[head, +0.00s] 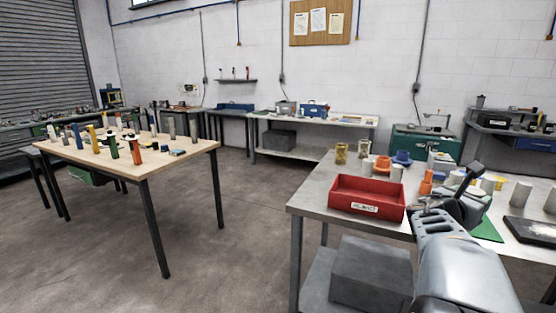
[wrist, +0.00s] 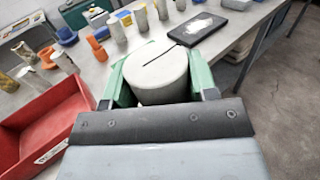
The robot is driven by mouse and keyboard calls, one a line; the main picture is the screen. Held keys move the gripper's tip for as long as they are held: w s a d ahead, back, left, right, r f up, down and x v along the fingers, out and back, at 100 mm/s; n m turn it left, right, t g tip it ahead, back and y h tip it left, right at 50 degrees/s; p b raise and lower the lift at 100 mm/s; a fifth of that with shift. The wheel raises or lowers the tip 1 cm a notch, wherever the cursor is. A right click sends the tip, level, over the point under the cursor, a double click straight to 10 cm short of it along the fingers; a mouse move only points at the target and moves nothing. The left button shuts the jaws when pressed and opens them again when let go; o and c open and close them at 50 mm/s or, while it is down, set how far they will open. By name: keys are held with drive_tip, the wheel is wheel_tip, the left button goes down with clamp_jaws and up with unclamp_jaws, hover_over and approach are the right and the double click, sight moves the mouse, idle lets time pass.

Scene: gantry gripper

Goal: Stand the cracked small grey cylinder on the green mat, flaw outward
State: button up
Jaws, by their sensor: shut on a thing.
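In the wrist view my gripper (wrist: 158,94) is shut on a light grey cylinder (wrist: 158,78). A dark straight crack line runs across the pale face turned to the camera. In the head view my gripper (head: 452,196) is over the right-hand bench, and the green mat (head: 488,231) shows partly behind my arm. The held cylinder is not clearly made out there.
A red tray (head: 367,207) stands left of my gripper on the metal bench (head: 312,192). Several grey cylinders, orange pieces and blue pieces stand behind. A dark flat plate (wrist: 198,28) lies beyond the mat. A wooden table (head: 190,150) with many parts is at left.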

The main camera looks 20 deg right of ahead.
drive_tip(key=shift+s+r+m+g, duration=0.15)
drive_tip(key=shift+s+r, duration=0.15)
drive_tip(key=shift+s, duration=0.25)
drive_tip(key=shift+s+r+m+g, duration=0.15)
drive_tip(key=shift+s+r, duration=0.1)
drive_tip(key=shift+s, duration=0.3)
drive_tip(key=shift+f+g, duration=0.25)
drive_tip(key=shift+g, duration=0.25)
wheel_tip(320, 180, down, 2)
drive_tip(key=shift+a+f+m, duration=0.1)
drive_tip(key=shift+a+m, duration=0.05)
drive_tip(key=shift+m, duration=0.15)
drive_tip(key=w+a+f+n+t+y, duration=0.3)
drive_tip(key=w+a+f+n+t, duration=0.45)
drive_tip(key=w+a+f, duration=0.8)
drive_tip(key=w+a+f+n+t+y, duration=0.1)
drive_tip(key=a+f+n+t+y, duration=0.3)
drive_tip(key=a+f, duration=0.6)
drive_tip(key=w+a+f+n+t+y, duration=0.2)
drive_tip(key=a+f+t+y, duration=0.4)
drive_tip(key=a, duration=0.9)
wheel_tip(320, 180, up, 18)
drive_tip(key=g+p, duration=0.2)
drive_tip(key=p, duration=1.1)
drive_tip(key=shift+a+h, duration=0.15)
drive_tip(key=shift+h, duration=0.15)
